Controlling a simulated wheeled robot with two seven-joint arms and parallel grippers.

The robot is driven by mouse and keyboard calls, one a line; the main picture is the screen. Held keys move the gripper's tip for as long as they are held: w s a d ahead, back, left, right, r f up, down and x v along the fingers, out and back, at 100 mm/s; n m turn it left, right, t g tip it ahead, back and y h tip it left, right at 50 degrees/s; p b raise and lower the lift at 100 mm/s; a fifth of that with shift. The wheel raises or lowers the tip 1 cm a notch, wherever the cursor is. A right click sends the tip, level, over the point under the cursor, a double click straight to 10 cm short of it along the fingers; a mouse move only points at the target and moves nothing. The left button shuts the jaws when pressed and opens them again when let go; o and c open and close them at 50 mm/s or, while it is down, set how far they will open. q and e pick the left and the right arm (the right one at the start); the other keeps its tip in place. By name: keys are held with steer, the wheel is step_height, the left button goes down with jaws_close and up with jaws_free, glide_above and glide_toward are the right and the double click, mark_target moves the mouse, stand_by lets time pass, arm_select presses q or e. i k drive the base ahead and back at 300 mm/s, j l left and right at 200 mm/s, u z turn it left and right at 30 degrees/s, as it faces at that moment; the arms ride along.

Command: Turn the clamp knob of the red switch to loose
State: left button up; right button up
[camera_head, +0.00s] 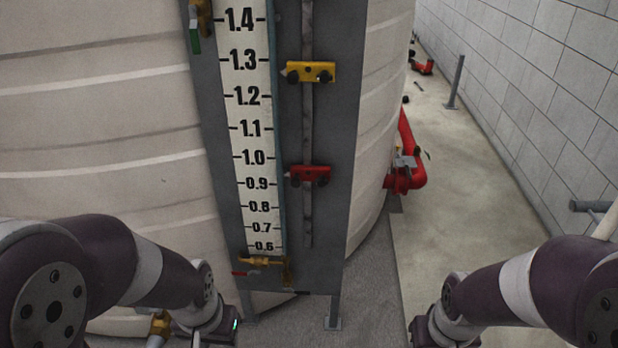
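The red switch (309,175) sits on a vertical slotted rail (308,130) on a grey panel, level with about 0.9 on the scale beside it. Dark knobs show at its left and right ends; whether they are tight or loose cannot be told. A yellow switch (310,72) sits higher on the same rail, near 1.3. My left arm comes in at the lower left and my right arm at the lower right. Both arms end low, well below and apart from the red switch. The fingertips of both are cut off by the bottom edge.
The white scale strip (255,130) runs down the grey panel (340,130) in front of a large pale tank (90,120). Brass valves (265,261) sit at its foot. A red pipe (408,165) stands behind at right. The floor to the right is mostly clear up to the block wall.

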mark_target(322, 180)
steer(key=i+j, duration=0.1)
steer(key=j, duration=0.55)
steer(key=i+j, duration=0.1)
steer(key=j, duration=0.55)
steer(key=z, duration=0.05)
